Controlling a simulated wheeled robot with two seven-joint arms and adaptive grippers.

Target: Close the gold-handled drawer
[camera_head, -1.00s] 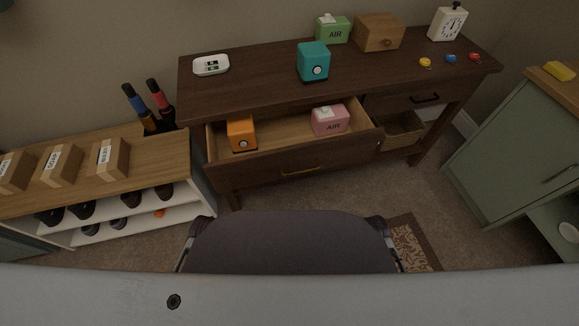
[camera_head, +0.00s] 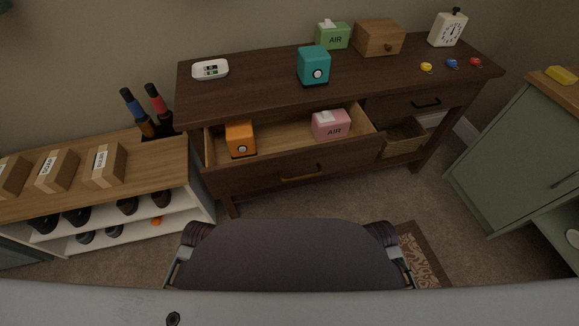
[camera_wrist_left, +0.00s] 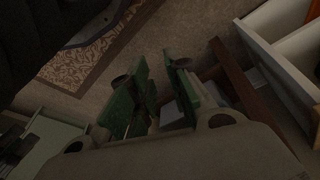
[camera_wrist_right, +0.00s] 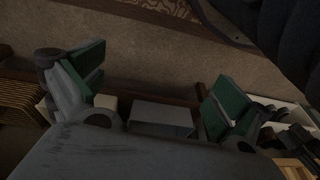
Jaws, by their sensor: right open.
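The gold-handled drawer is the wide dark-wood drawer (camera_head: 255,178) under the left part of the desk; it stands pulled out, with its gold handle (camera_head: 301,174) on the front. An orange box (camera_head: 240,139) and a pink tissue box (camera_head: 331,125) lie inside it. Neither gripper shows in the head view. In the left wrist view my left gripper (camera_wrist_left: 161,68) has its fingers a little apart, with nothing seen held. In the right wrist view my right gripper (camera_wrist_right: 155,75) is wide open and empty. Neither is seen touching the drawer.
The desk top (camera_head: 260,83) holds a teal box (camera_head: 313,66), a green tissue box, a wooden box and a clock. A shoe shelf (camera_head: 150,160) stands at left, a green cabinet (camera_head: 510,150) at right. A patterned rug (camera_head: 422,255) lies on the floor; carpet before the desk is clear.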

